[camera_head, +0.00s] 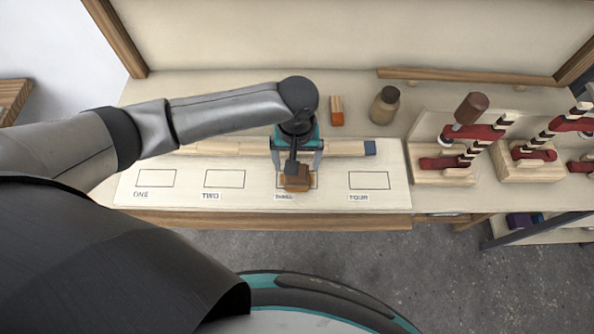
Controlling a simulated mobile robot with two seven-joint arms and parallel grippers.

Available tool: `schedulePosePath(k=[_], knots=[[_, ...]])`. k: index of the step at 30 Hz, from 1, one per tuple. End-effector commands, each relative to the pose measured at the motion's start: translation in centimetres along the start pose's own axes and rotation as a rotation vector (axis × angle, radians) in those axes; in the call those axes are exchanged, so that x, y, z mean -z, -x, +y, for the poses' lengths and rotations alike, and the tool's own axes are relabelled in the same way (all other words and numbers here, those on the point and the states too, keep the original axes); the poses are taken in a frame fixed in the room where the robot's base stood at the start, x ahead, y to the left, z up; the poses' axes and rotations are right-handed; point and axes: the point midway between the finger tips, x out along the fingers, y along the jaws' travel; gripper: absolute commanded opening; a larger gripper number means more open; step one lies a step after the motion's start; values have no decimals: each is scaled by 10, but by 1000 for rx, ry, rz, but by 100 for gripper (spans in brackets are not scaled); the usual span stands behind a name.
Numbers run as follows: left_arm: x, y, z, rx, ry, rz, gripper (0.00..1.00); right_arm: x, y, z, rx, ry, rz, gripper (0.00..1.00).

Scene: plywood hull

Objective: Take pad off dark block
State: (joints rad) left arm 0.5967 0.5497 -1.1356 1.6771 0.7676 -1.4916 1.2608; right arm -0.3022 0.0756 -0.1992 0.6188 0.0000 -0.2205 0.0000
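A brown block (296,184) sits at the marked rectangle labelled THREE on the pale board. A darker part shows on or above it, but I cannot make out a separate pad there. My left gripper (296,172) points down over this block, its fingers spread to either side of it. The gripper partly hides the block, and I cannot see whether the fingers touch it. Farther back, a small wooden block with an orange end (337,118) stands on the bench. My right gripper is not in view.
The board (130,195) has empty rectangles at ONE, TWO and FOUR. A brown jar (385,106) stands behind. Red clamps on wooden blocks (445,177) stand to the right.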

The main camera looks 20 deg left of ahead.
Motion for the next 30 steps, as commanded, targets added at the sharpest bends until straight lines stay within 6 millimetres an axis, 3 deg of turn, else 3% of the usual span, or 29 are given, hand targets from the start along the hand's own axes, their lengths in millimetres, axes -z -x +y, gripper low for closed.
schedulePosePath(k=[6, 14, 30], knots=[[-1, -29, 0, 2, 0, 1, 91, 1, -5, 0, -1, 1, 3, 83], [-1, -32, 0, 0, -1, 2, 91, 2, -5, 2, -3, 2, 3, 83], [-1, -31, 0, 0, 0, 1, 33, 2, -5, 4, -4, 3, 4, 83]])
